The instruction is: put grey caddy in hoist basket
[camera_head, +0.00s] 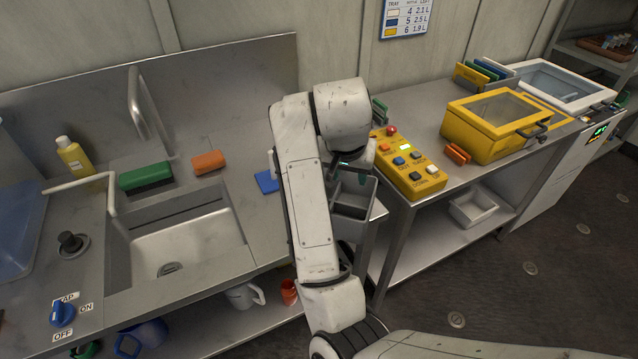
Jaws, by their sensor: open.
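The grey caddy (353,197) is an open box with dividers inside. It stands between the sink counter and the yellow control box, partly hidden behind my arm. My gripper (352,168) points down at the caddy's upper part, and its fingers are largely hidden by the wrist. It is open; I cannot tell whether it touches the caddy. I cannot make out a hoist basket for certain in this view.
A yellow button box (409,163) sits at the right bench's left end, beside a yellow lidded case (490,128). A pale bin (473,208) is on the shelf below. A sink (187,247) is at left. Dark floor (540,270) is open at right.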

